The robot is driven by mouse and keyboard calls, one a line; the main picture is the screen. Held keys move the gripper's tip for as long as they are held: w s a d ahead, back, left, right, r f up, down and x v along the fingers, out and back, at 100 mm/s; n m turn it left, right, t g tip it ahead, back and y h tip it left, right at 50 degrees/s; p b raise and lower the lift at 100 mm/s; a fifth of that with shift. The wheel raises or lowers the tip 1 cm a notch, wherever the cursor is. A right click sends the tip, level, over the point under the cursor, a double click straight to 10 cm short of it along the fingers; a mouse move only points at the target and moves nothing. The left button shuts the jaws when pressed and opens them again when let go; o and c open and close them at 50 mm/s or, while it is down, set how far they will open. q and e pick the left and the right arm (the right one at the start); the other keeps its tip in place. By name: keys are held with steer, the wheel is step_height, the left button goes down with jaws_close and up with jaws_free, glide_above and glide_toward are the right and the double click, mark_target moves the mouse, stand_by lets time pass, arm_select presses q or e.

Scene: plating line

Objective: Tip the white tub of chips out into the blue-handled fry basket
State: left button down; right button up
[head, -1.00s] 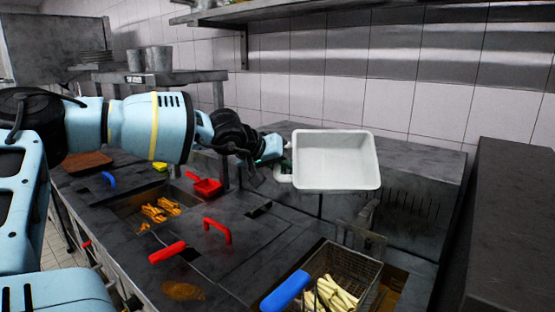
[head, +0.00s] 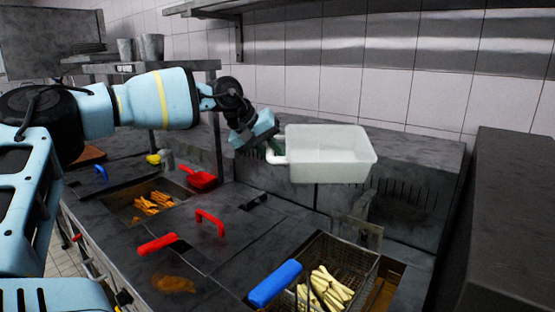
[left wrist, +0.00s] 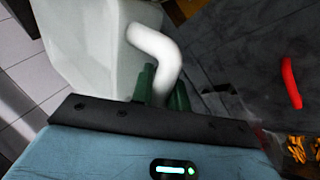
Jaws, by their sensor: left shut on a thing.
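The white tub (head: 330,160) is in the air above the back of the fryer, behind and above the fry basket. It is close to level, and the part of its inside that shows holds no chips. My left gripper (head: 272,150) is shut on the tub's white handle at its left end. The left wrist view shows the handle (left wrist: 158,55) between the green fingers (left wrist: 162,90), with the tub wall (left wrist: 85,45) beside it. The blue-handled fry basket (head: 345,258) stands at the front right with pale chips (head: 328,287) inside. My right gripper is not in view.
A red-handled lid (head: 210,220) and a red handle (head: 157,243) are left of the basket. Orange fries (head: 152,203) lie in a bay with a red scoop (head: 200,178) behind. A dark steel unit (head: 510,220) bounds the right, a shelf (head: 240,8) hangs above.

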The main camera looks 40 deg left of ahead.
arm_select(q)
steer(key=shift+f+n+g+h+b, duration=0.45)
steer(key=shift+n+g+h+b, duration=0.05)
steer(key=shift+g+h+b, duration=0.55)
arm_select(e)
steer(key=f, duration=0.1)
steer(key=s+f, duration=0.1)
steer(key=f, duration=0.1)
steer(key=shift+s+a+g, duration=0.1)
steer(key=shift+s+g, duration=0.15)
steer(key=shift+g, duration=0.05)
arm_select(q)
steer(key=shift+r, duration=0.15)
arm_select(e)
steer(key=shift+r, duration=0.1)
